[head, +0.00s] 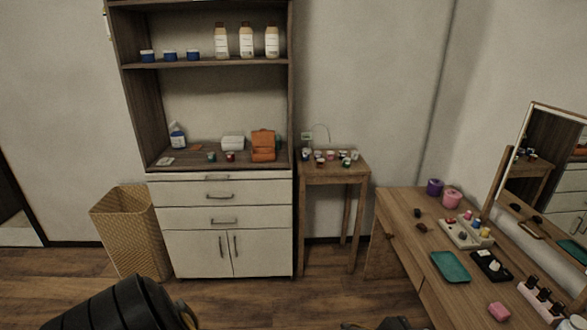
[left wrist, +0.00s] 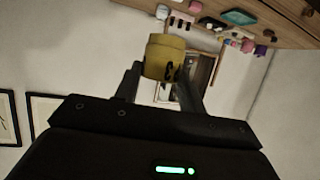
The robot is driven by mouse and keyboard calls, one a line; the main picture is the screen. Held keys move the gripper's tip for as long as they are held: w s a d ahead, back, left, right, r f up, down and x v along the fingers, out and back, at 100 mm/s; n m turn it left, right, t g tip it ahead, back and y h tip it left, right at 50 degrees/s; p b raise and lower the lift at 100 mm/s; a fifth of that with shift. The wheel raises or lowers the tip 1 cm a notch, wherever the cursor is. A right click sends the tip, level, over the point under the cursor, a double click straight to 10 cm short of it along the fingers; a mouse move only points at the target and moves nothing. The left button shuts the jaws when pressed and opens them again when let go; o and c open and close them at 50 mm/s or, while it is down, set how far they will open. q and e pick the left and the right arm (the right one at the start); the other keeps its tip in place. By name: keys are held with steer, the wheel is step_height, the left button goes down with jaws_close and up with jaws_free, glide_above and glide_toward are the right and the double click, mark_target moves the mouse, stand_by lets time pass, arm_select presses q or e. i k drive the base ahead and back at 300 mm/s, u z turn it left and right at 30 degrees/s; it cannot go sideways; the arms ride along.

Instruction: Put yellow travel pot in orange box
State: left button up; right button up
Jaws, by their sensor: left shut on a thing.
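The yellow travel pot (left wrist: 165,58) is in the left wrist view, a small yellow cylinder with a dark mark on its side. My left gripper (left wrist: 161,75) is shut on it, one finger on each side. In the head view my left arm fills the bottom left, and a bit of yellowish edge shows beside it; I cannot tell if that is the pot. The orange box (head: 263,147) stands on the cabinet's lower shelf, at its right end. Dark parts at the bottom edge may be my right gripper (head: 380,323); its jaws cannot be made out.
A small side table (head: 335,170) with several bottles stands right of the cabinet. A wicker basket (head: 130,232) stands left. The vanity table (head: 405,240) at right holds pots, trays and a mirror.

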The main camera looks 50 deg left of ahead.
mark_target(263, 158)
steer(key=u, duration=1.1)
steer(key=i, duration=1.65)
